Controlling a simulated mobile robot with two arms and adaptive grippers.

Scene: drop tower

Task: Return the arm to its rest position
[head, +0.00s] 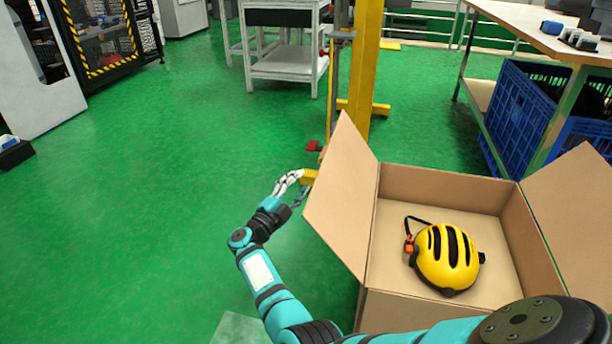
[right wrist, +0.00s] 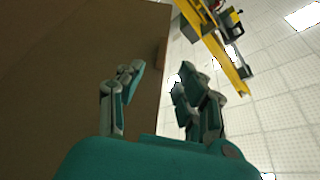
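My right arm comes in from the bottom right of the head view and reaches across the front of the cardboard box to its left side. Its gripper (head: 292,186) is left of the box's left flap, and partly overlaps a yellow foot of the tower in the picture. In the right wrist view the fingers (right wrist: 160,88) stand apart with nothing between them, and brown cardboard fills the left side. I cannot tell whether the gripper touches the flap. A yellow helmet (head: 446,257) with black vents and a dark strap lies in the open box (head: 425,182). My left gripper is not in view.
A yellow tower post (head: 365,75) stands behind the box. A workbench (head: 535,30) with blue crates (head: 520,110) under it is at the right. A white cart (head: 285,65) stands farther back. Green floor at the left is clear.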

